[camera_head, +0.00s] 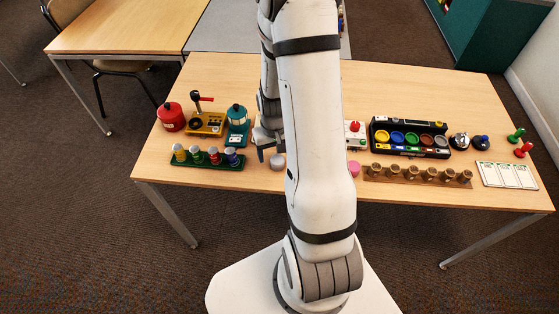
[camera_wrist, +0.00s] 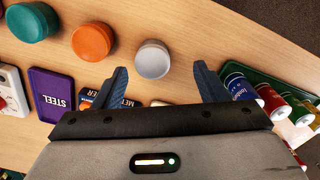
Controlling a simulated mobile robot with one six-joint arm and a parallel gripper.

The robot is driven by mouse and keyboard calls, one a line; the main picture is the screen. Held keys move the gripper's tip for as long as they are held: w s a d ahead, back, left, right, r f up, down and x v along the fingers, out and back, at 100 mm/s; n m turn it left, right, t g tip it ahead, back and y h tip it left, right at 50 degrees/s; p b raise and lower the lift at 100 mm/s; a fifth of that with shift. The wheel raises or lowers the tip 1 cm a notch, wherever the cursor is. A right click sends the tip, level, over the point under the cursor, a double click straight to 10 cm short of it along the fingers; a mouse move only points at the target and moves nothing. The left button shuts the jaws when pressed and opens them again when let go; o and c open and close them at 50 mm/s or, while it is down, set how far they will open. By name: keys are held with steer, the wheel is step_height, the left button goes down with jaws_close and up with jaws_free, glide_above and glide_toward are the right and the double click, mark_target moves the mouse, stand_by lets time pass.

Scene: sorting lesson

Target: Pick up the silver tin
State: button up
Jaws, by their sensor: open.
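The silver tin (camera_wrist: 153,60) is a low round tin with a pale grey lid, standing on the wooden table. In the head view it shows (camera_head: 277,161) just left of my arm, near the table's front edge. My gripper (camera_wrist: 160,72) is open and empty. In the wrist view the tin appears between and just beyond its two blue-grey fingertips, with no visible contact. In the head view my gripper (camera_head: 268,148) is partly hidden by my arm, just behind and left of the tin.
An orange tin (camera_wrist: 92,41) and a teal tin (camera_wrist: 32,22) stand in line beside the silver one. A purple tray marked STEEL (camera_wrist: 50,95) lies below them in the wrist view. A green rack (camera_head: 208,165) with several small cans stands to the left.

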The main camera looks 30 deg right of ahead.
mark_target(278, 160)
steer(key=shift+s+d+f, duration=0.1)
steer(key=shift+d+f, duration=0.2)
steer(key=shift+f, duration=0.4)
steer(key=shift+d+f+p, duration=0.15)
steer(key=shift+f+p, duration=0.05)
steer(key=shift+f, duration=0.8)
steer(key=shift+d+f+p, duration=0.1)
steer(key=shift+f+p, duration=0.1)
steer(key=shift+f, duration=0.8)
steer(key=shift+c, duration=0.3)
steer(key=c, duration=1)
